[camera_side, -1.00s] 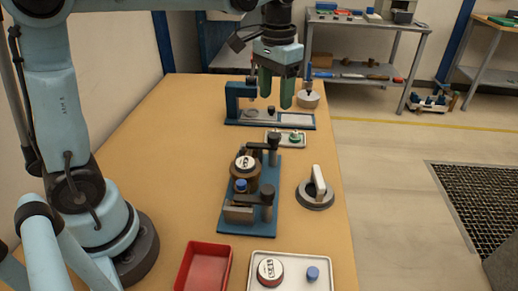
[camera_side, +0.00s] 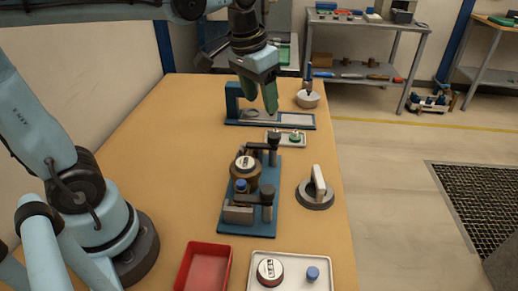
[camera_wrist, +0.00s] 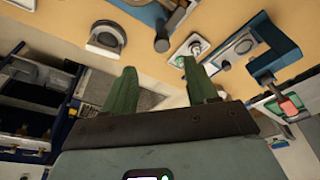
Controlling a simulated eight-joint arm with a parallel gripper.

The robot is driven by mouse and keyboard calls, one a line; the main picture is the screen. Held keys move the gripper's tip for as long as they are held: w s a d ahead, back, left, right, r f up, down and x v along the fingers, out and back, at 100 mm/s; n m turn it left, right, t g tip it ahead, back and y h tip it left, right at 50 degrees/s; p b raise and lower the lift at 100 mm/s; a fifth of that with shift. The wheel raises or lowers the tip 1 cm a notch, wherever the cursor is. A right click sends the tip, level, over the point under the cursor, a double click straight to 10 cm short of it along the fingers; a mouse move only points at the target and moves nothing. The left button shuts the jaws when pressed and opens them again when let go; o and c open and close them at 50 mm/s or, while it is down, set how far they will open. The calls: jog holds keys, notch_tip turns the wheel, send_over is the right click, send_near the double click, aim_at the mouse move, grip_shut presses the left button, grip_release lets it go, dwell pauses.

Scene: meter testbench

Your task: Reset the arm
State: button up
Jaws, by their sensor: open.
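My gripper (camera_side: 259,97) is in the air over the far part of the tan workbench (camera_side: 165,150), in front of the blue bench fixture (camera_side: 232,100). Its two green fingers are apart with nothing between them. The wrist view shows the same open gripper (camera_wrist: 162,88) with the fingers spread. The arm is tilted, and the fingers point down and to the right in the side view. Part of the blue fixture is hidden behind the gripper.
A blue plate (camera_side: 228,222) with clamps and a brown meter stands mid-bench. Beside it is a grey ring with a handle (camera_side: 316,192). A red tray (camera_side: 204,268) and a white tray (camera_side: 290,258) lie at the front. A small tray (camera_side: 297,140) sits farther back. The bench's left side is clear.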

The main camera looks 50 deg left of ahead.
jog(key=s+f+t, duration=0.2)
jog(key=s+f, duration=0.1)
jog(key=s+f+t, duration=0.2)
jog(key=s+f, duration=0.1)
jog(key=shift+s+d+t, duration=0.1)
jog(key=shift+s+t, duration=0.2)
jog(key=shift+s, duration=0.1)
